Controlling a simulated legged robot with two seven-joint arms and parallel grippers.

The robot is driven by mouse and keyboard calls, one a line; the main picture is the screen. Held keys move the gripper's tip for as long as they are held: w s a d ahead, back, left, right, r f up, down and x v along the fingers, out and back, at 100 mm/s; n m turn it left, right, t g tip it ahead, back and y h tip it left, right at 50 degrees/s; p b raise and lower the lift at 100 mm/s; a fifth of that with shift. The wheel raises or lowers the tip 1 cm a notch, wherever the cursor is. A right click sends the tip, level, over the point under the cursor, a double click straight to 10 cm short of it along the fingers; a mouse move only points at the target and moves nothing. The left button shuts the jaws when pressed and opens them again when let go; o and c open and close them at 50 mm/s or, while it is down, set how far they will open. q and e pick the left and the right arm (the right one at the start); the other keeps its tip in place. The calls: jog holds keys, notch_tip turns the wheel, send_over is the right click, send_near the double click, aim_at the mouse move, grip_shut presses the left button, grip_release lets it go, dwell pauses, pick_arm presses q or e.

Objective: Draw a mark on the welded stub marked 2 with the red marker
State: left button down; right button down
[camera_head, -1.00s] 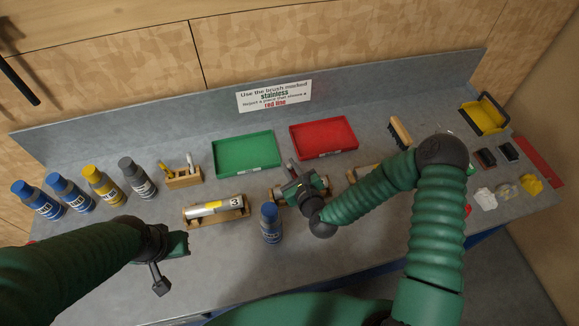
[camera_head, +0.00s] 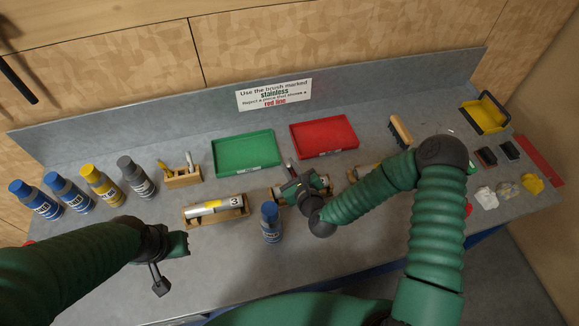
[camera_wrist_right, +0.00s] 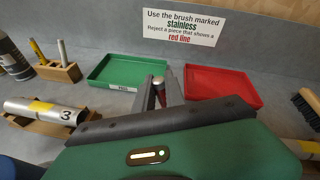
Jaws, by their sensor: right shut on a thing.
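My right gripper (camera_head: 293,176) is shut on a slim marker (camera_wrist_right: 159,92) with red on it, held upright between its fingers in the right wrist view. In the head view the gripper is over a wooden cradle (camera_head: 325,188) in the middle of the bench. The gripper hides most of the piece there, so I cannot read its number. Whether the marker touches it I cannot tell. A silver stub marked 3 (camera_head: 214,208), with a yellow band, lies in a cradle to the left. My left gripper (camera_head: 184,244) is over the front left, and its jaw gap is unclear.
A blue bottle (camera_head: 271,224) stands close in front of the right gripper. Green (camera_head: 246,154) and red (camera_head: 324,137) trays lie behind. A wooden holder (camera_head: 183,178) and several bottles (camera_head: 101,186) are at left. A brush (camera_head: 400,131) lies at right.

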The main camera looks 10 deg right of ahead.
jog(key=shift+w, duration=0.25)
notch_tip(320, 180, up, 6)
jog(key=p, duration=0.4)
jog(key=shift+p, duration=0.4)
jog(key=shift+f, duration=0.1)
